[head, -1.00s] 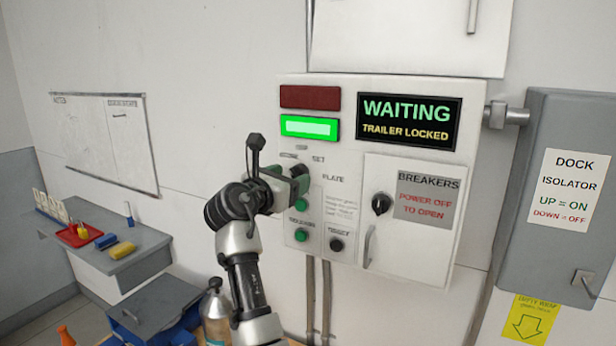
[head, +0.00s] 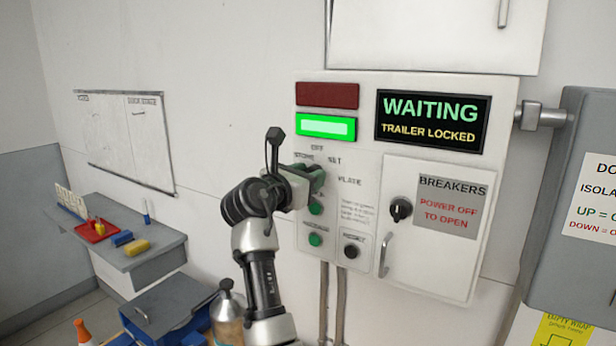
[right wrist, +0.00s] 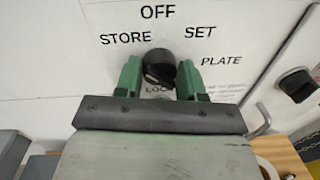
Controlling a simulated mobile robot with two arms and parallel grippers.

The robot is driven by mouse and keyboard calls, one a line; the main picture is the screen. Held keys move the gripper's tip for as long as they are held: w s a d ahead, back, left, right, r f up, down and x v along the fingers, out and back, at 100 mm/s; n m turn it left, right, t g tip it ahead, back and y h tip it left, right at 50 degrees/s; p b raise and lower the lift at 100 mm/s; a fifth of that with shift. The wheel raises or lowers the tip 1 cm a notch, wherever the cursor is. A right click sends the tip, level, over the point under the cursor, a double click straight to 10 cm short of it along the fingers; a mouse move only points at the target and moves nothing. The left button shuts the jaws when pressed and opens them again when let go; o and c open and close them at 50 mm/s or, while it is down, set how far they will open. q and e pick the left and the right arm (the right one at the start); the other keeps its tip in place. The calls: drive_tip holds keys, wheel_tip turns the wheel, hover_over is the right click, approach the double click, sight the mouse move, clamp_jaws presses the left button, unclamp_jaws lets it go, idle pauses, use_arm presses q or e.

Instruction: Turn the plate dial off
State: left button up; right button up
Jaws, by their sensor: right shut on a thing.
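The plate dial is a round black knob (right wrist: 159,66) on the white control panel (head: 360,90). In the right wrist view, printed words OFF, STORE, SET and PLATE stand around it, and a partly hidden word lies below it. My right gripper (right wrist: 160,78) has its green fingers on either side of the knob and is shut on it. In the head view my right gripper (head: 313,180) is against the panel and hides the dial. I cannot tell which word the dial points to. My left gripper is not in view.
The screen (head: 432,122) reads WAITING, TRAILER LOCKED. A green lamp (head: 326,127) is lit below a dark red one (head: 328,95). Green buttons (head: 315,240) sit below the gripper. The breaker door (head: 440,260) with a black knob (head: 400,209) is to the right.

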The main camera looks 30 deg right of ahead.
drive_tip(key=shift+m, duration=0.4)
drive_tip(key=m, duration=0.8)
drive_tip(key=shift+s+d, duration=0.1)
drive_tip(key=shift+r+m, duration=0.1)
drive_tip(key=shift+m, duration=0.3)
drive_tip(key=o, duration=0.9)
drive_tip(key=shift+d+y, duration=0.1)
drive_tip(key=shift+y, duration=0.2)
